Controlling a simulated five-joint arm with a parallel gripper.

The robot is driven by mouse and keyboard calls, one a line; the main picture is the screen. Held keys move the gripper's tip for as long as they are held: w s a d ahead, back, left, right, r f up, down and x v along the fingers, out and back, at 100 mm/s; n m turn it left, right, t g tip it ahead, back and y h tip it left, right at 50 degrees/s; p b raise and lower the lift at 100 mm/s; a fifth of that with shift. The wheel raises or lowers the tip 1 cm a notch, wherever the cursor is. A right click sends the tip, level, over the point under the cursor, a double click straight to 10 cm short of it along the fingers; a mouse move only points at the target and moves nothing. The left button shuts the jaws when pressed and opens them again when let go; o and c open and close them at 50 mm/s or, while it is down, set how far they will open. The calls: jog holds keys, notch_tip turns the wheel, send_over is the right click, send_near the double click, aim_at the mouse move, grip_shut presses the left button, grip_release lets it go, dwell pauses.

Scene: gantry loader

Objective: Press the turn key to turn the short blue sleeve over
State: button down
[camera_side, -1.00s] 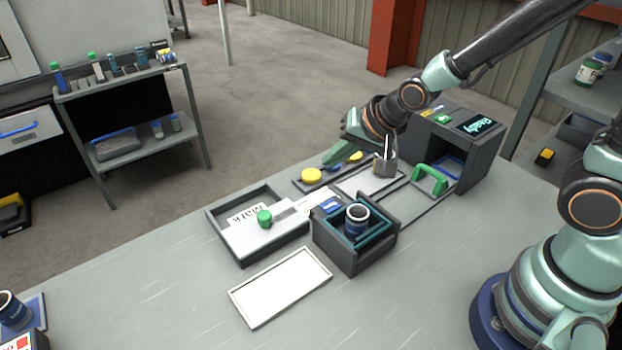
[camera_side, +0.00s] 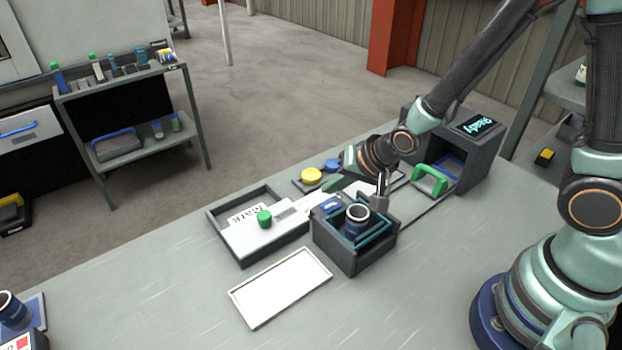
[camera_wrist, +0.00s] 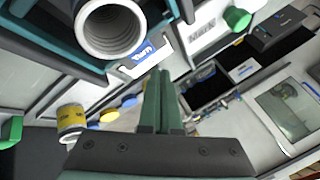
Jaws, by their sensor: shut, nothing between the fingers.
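The short blue sleeve (camera_side: 355,225) stands upright, open end up, in the teal-lined dark holder (camera_side: 372,262). In the wrist view its pale ringed opening (camera_wrist: 110,30) shows at the upper left. The turn key appears to be the small blue key (camera_side: 331,205) with white marking on the holder's back left corner; it also shows in the wrist view (camera_wrist: 143,53). My gripper (camera_side: 379,204) is shut and empty, at the holder's right back edge, to the right of the sleeve and key. In the wrist view its fingertips (camera_wrist: 160,75) point up towards the key, apart from it in the picture.
A plate with a green knob (camera_side: 264,218) lies in a dark frame left of the holder. Yellow (camera_side: 311,175) and blue (camera_side: 332,165) buttons are behind. A dark box with a lit "Ready" display (camera_side: 477,125) and a green handle (camera_side: 430,178) stand right. A white tray (camera_side: 280,287) lies in front.

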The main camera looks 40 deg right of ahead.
aim_at(322, 203)
jog(key=shift+f, duration=0.9)
jog(key=shift+f, duration=0.2)
dwell(1.3)
jog(key=shift+d+f, duration=0.1)
jog(key=shift+f, duration=0.1)
jog(key=shift+f, duration=0.4)
dwell(0.7)
jog(key=shift+r, duration=0.8)
